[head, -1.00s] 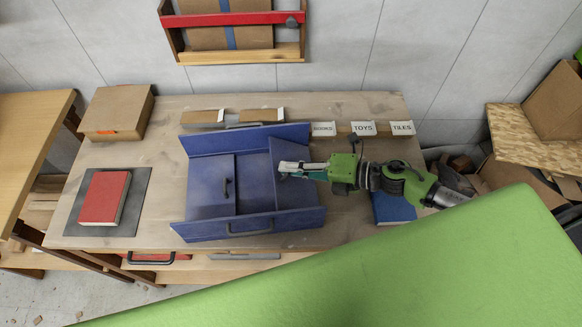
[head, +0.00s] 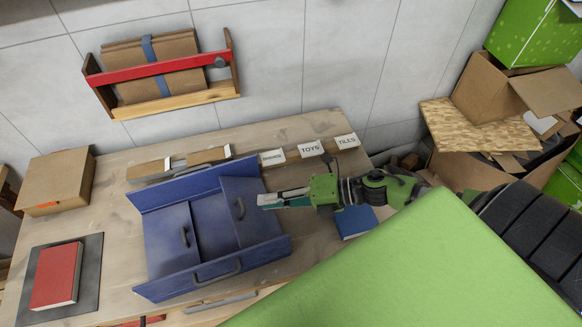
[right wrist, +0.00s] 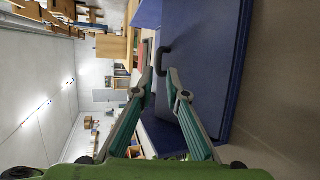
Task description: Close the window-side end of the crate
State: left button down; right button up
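The blue crate (head: 214,226) sits on the table. My right gripper (head: 264,201) is at the right flap's right edge. In the right wrist view its fingers (right wrist: 160,77) are apart and empty, with the blue flap (right wrist: 200,60) and its handle (right wrist: 163,59) just beyond the tips. My left gripper is out of view.
A red book (head: 54,276) on a dark mat and a cardboard box (head: 57,186) lie left. Labels (head: 311,149) line the table's back edge. A blue book (head: 355,221) lies under my right arm. A wall rack (head: 168,101) hangs behind. Cardboard boxes (head: 512,95) are piled right.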

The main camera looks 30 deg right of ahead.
jog(key=v, duration=0.6)
jog(key=shift+c, duration=0.4)
jog(key=shift+w, duration=0.1)
grip_shut()
jog(key=w+d+n+g+y+b, duration=0.1)
jog(key=w+d+n+g+b, duration=0.15)
jog(key=b, duration=0.65)
jog(key=g+b, duration=0.3)
jog(key=b, duration=0.2)
send_over(256, 211)
jog(key=shift+s+d+f+n, duration=0.1)
jog(key=shift+d+f+n, duration=0.1)
jog(key=shift+f, duration=0.3)
jog(key=shift+d+f+n, duration=0.1)
jog(key=shift+d+f, duration=0.05)
jog(key=shift+f, duration=0.3)
jog(key=shift+a+f, duration=0.25)
jog(key=shift+a, duration=0.1)
